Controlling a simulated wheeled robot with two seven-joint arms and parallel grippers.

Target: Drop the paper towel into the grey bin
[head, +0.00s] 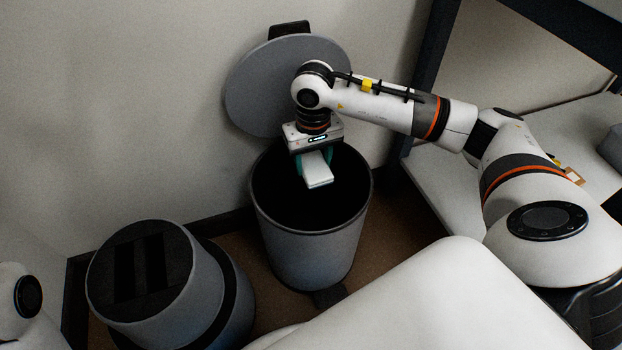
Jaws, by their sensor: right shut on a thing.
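The grey bin (312,255) stands on the floor by the wall, with its round lid (252,95) tipped up and back and its dark inside showing. My right gripper (315,172) is over the bin's mouth, pointing down. It is shut on the folded white paper towel (318,174), which hangs over the dark opening. I cannot tell exactly how far it is above the rim. The bottom of the bin is hidden in shadow. My left gripper is out of view.
A second grey container (150,285) with a slotted dark top stands left of the bin. A white bench (440,180) with a dark frame is at the right. The wall is close behind the bin.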

